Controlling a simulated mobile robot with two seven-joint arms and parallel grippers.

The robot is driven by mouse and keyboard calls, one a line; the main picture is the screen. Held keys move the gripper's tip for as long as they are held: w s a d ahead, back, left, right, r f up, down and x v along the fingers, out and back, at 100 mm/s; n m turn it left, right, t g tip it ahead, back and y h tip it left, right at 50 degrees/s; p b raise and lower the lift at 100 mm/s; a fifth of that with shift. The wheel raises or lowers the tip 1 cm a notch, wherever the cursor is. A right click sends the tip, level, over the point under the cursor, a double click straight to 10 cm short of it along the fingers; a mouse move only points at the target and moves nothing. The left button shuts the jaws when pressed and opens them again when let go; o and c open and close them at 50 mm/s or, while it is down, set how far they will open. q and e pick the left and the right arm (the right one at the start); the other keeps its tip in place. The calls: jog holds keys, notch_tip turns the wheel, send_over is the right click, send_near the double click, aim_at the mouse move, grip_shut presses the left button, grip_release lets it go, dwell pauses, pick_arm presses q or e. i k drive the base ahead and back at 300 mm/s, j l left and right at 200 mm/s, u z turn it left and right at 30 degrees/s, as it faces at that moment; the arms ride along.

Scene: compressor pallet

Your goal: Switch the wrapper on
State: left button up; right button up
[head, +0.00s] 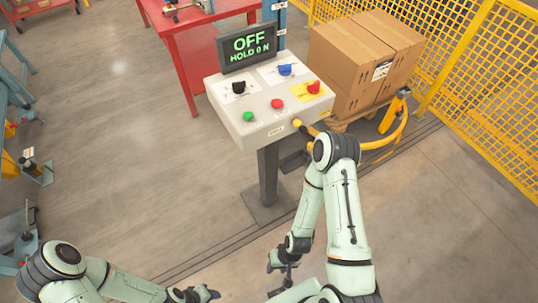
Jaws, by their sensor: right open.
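The white control box (251,125) stands on a dark post. Its screen (250,46) reads "OFF" and "HOLD 0 N" in green. On its panel are a black knob (239,88), a blue knob (285,69), a green button (248,117), a red button (277,104), and a larger red knob (314,87) on a yellow plate. My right gripper (276,270) is open and empty, low in front of the post and apart from the panel. My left gripper (206,294) is at the bottom edge, partly cut off; its opening is unclear.
Cardboard boxes (352,67) stand on a pallet behind the control box, with a curved yellow bar (386,142) in front. Yellow mesh fencing (490,90) runs along the right. A red table (195,48) is behind left.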

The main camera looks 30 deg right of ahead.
aim_at(313, 87)
jog(key=z, duration=1.3)
